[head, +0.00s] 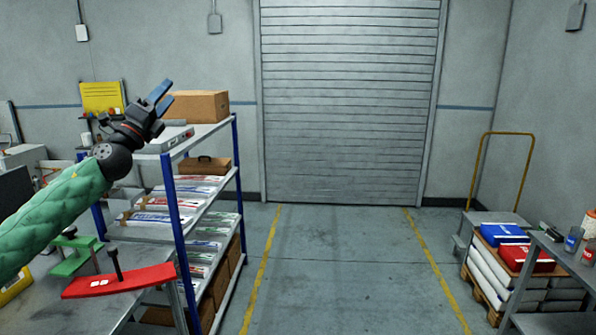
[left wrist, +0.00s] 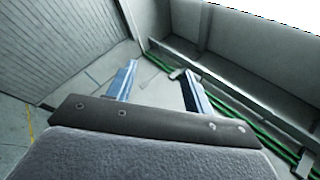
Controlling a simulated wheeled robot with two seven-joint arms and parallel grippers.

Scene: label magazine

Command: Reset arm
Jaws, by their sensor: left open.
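My left gripper (head: 160,95) is raised at the left of the head view, in front of the shelf rack. Its two blue fingers are apart with nothing between them. In the left wrist view the open fingers (left wrist: 158,84) point toward the bare wall and ceiling area. My left arm, in a green padded sleeve, comes in from the left edge. My right gripper is not in view.
A blue-post shelf rack (head: 174,215) with packs and a cardboard box (head: 197,106) stands behind the gripper. A red plate (head: 120,281) and green piece (head: 76,256) are below. A pallet stack (head: 494,270) and grey table (head: 570,262) stand right. The middle floor is clear.

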